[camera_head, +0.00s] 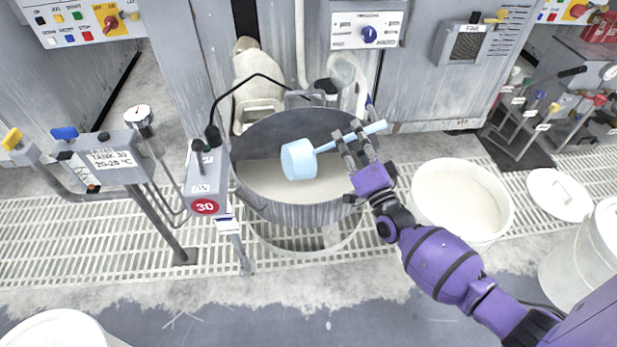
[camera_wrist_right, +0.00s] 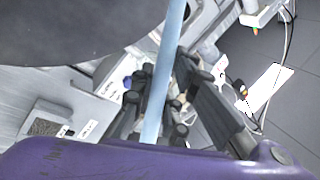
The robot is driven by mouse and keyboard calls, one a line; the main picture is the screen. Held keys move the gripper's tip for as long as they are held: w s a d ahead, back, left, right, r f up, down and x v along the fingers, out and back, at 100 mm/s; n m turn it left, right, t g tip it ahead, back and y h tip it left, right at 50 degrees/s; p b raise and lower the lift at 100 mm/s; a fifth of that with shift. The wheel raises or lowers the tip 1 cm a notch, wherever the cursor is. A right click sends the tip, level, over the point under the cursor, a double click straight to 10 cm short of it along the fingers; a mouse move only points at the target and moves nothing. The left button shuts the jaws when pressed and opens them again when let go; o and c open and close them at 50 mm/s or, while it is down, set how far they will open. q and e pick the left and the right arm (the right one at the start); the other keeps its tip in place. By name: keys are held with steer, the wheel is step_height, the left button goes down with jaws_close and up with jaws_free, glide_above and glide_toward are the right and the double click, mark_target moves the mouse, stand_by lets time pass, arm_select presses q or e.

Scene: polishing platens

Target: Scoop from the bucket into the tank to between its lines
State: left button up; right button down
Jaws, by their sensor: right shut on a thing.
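The tank (camera_head: 290,214) is a round grey metal vessel at the middle of the head view, with pale liquid (camera_head: 265,178) inside. Its level lines cannot be made out. My right gripper (camera_head: 352,140) is shut on the handle of a light blue scoop (camera_head: 298,160). The scoop's cup is over the tank, tilted on its side, and its contents are not visible. The blue handle (camera_wrist_right: 164,75) runs between the fingers in the right wrist view. The white bucket (camera_head: 462,240) stands right of the tank, open, with whitish contents (camera_head: 458,192). My left gripper is not in view.
A post with a red 30 sign (camera_head: 205,206) and a TANK 30 label box (camera_head: 108,150) stand left of the tank. A white lid (camera_head: 560,195) lies on the grating at right, near another white bucket (camera_head: 580,265). A black cable arches over the tank's left rim.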

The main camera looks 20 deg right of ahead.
steer(key=shift+d+f+m+h+b, duration=0.35)
steer(key=shift+d+f+m+b, duration=0.25)
steer(key=shift+d+m, duration=0.3)
steer(key=shift+d+f+m+h+b, duration=0.4)
steer(key=shift+d+f+m, duration=0.3)
steer(key=shift+d+m, duration=0.2)
stand_by(0.4)
